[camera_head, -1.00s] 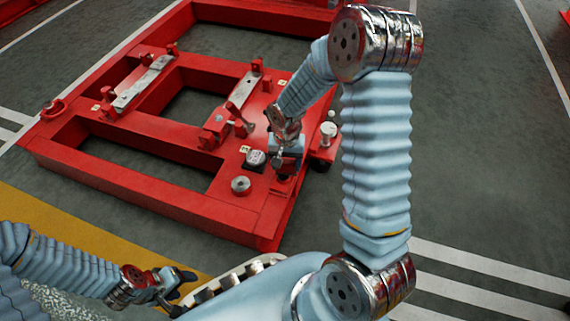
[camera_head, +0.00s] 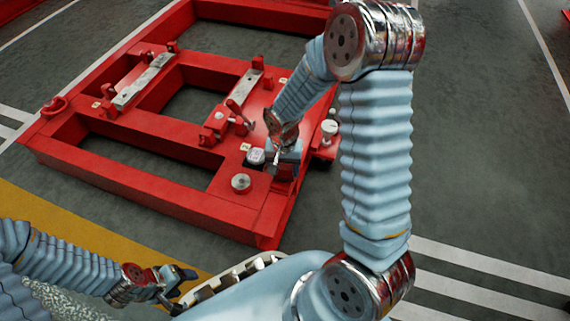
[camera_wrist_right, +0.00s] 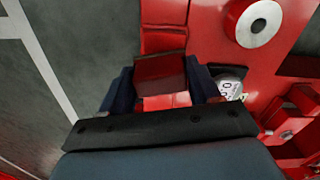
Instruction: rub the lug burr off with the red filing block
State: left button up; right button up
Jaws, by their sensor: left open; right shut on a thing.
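My right gripper (camera_head: 283,173) is over the near right corner of the red frame (camera_head: 180,205). In the right wrist view it is shut on a dark red block (camera_wrist_right: 160,75), which lies between the two dark fingers. Red frame metal shows just beyond the block. I cannot tell whether the block touches it. The lug burr cannot be made out; the block and gripper may hide it. My left gripper (camera_head: 180,288) is open and empty at the lower left, well away from the frame.
A round grey-topped knob (camera_head: 241,182) and a white-faced gauge (camera_head: 256,157) stand close to the left of my right gripper. A white-capped post (camera_head: 329,128) is to its right. Red clamps with a lever (camera_head: 238,114) stand farther back. Grey floor right of the frame is clear.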

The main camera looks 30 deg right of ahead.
jog(key=shift+w+d, duration=0.35)
jog(key=shift+d, duration=0.05)
jog(key=shift+w+d+f, duration=0.2)
jog(key=shift+w+d, duration=0.15)
jog(key=shift+d, duration=0.05)
jog(key=shift+w+d+r, duration=0.1)
jog(key=shift+w+d, duration=0.2)
jog(key=shift+d, duration=0.1)
jog(key=shift+w+a+r+p, duration=0.1)
jog(key=shift+w+a+p, duration=0.2)
jog(key=shift+w, duration=0.1)
jog(key=shift+s+a, duration=0.65)
jog(key=shift+a, duration=0.15)
jog(key=shift+s+a, duration=0.4)
jog(key=shift+a, duration=0.05)
jog(key=shift+w+d+f+b, duration=0.2)
jog(key=shift+w+d+b, duration=0.1)
jog(key=shift+w+d, duration=0.1)
jog(key=shift+w+d+r+p, duration=0.2)
jog(key=shift+w+d+p, duration=0.1)
jog(key=shift+w+d, duration=0.5)
jog(key=shift+s, duration=0.1)
